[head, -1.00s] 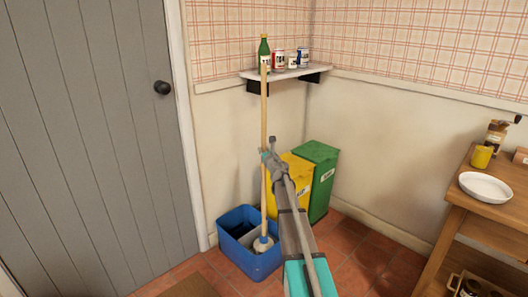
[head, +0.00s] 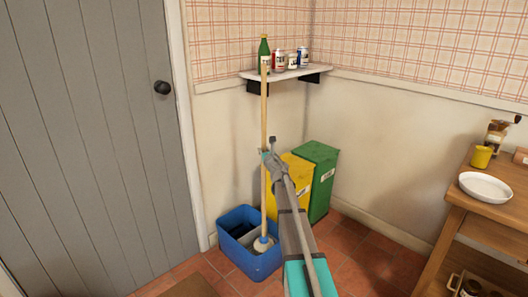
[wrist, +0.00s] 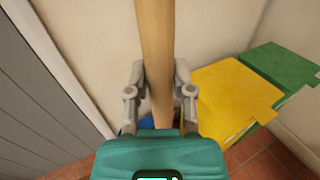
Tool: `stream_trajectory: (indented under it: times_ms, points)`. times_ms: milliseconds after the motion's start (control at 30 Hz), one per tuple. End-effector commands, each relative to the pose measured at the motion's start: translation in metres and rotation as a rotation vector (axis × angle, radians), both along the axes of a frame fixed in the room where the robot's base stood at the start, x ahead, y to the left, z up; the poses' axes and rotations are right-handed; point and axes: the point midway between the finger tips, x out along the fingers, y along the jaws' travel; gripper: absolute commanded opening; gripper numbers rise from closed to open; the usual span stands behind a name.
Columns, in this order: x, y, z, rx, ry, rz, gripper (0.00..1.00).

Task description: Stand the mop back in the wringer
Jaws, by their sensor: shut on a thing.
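The mop's wooden handle (head: 264,115) stands nearly upright in the head view. Its pale head (head: 264,244) is low, at the near right part of the blue bucket (head: 231,219); I cannot tell whether it rests on anything. A dark opening, which looks like the wringer (head: 238,228), shows in the bucket to the left of the mop head. My gripper (head: 266,155) is shut on the handle about halfway up. In the wrist view the handle (wrist: 155,50) runs between both fingers, and my gripper's body hides most of the bucket.
A yellow bin (head: 298,175) and a green bin (head: 320,165) stand right of the bucket. A corner shelf (head: 285,74) with a green bottle (head: 264,55) and cans is behind the handle's top. A grey door (head: 90,140) is left; a wooden table (head: 490,205) with a white plate is right.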

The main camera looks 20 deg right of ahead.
Motion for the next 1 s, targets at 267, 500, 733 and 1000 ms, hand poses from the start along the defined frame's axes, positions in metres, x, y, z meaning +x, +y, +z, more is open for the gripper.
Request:
stream_trajectory:
  times_ms: [267, 500, 733, 1000]
  points:
    - [-0.0002, 0.0002, -0.0004, -0.001, 0.0, 0.0, 0.0]
    - [-0.0002, 0.0002, -0.0004, -0.001, 0.0, 0.0, 0.44]
    - [-0.0001, 0.0001, -0.0003, -0.001, 0.0, 0.0, 0.71]
    - [-0.0002, 0.0, -0.0004, -0.001, 0.0, 0.0, 0.71]
